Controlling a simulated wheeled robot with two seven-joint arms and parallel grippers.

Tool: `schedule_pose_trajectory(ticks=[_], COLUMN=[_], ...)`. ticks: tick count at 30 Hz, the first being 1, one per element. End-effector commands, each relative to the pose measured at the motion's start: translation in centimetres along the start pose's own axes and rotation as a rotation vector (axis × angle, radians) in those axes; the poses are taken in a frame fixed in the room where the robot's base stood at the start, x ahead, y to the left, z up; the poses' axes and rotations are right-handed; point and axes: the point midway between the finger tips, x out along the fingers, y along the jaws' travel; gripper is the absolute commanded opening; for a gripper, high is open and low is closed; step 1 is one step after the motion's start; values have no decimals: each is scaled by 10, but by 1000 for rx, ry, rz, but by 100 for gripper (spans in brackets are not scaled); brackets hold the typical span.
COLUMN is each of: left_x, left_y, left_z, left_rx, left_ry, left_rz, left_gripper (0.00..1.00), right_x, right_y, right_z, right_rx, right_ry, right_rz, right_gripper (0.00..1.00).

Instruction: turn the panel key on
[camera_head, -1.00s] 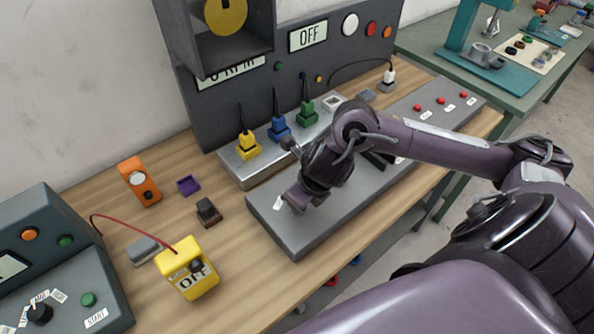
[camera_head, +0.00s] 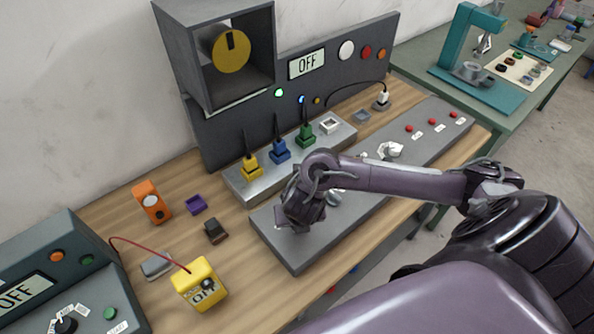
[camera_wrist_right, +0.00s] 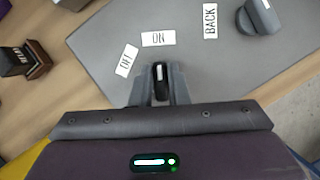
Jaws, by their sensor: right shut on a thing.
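The grey control panel (camera_head: 312,255) lies along the front of the wooden bench. The black panel key (camera_wrist_right: 160,80) is at its near left end. In the right wrist view its white mark points up towards the ON label (camera_wrist_right: 158,38), with the OFF label (camera_wrist_right: 126,60) to the left. My right gripper (camera_wrist_right: 159,88) is shut on the key from above. In the head view my right gripper (camera_head: 297,218) covers the key. My left gripper is not in view.
Yellow (camera_head: 251,168), blue (camera_head: 279,152) and green (camera_head: 305,136) plugs stand in a metal strip behind the panel. The upright board's green lamp (camera_head: 279,93) is lit and its display (camera_head: 307,63) reads OFF. A yellow box (camera_head: 200,285) stands at front left.

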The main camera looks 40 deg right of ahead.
Motion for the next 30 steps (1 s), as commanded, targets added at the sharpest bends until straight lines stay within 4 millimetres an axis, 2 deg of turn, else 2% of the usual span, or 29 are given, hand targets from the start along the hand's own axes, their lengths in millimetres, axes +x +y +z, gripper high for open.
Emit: schedule_pose_trajectory(ticks=[16,17,21,30], left_x=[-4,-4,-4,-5], left_y=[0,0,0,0], left_z=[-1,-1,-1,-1], left_rx=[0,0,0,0], left_ry=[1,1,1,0], left_rz=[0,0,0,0], left_gripper=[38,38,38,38], right_x=[0,0,0,-2], right_y=[0,0,0,0], right_z=[1,1,1,1], right_rx=[25,25,24,22], right_ry=[-2,-2,-2,-1], right_rz=[-9,-9,-9,-8], right_gripper=[0,18,36,36])
